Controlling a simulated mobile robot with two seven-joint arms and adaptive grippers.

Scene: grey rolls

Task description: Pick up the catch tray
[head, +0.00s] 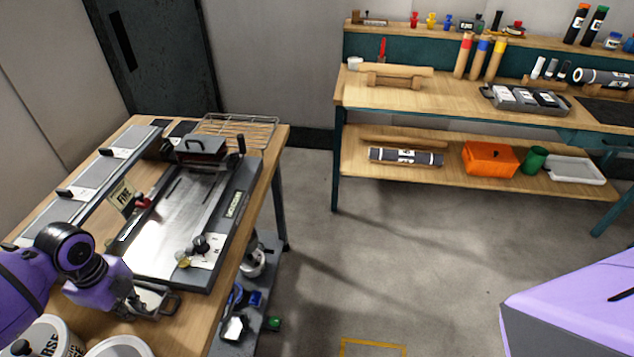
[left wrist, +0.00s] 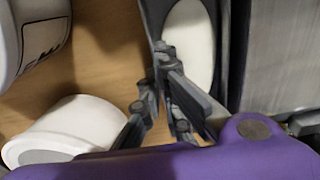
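A small tray with a pale inside, dark rim and loop handle (head: 152,298), seemingly the catch tray, sits on the wooden bench at the near end of the grey machine bed. In the left wrist view its pale inside (left wrist: 190,45) shows at the top, just beyond my fingers. My left gripper (left wrist: 165,85) is right at the tray's near end, its fingertips close together by the dark rim. I cannot tell whether they are shut on it. In the head view my left wrist hides part of this spot. My right gripper is not in view.
White tubs (head: 118,347) stand close beside my left gripper at the bench's near end. The grey machine bed (head: 175,220) lies just beyond the tray. A white tray (head: 575,170) rests on the far shelf. The floor between the benches is clear.

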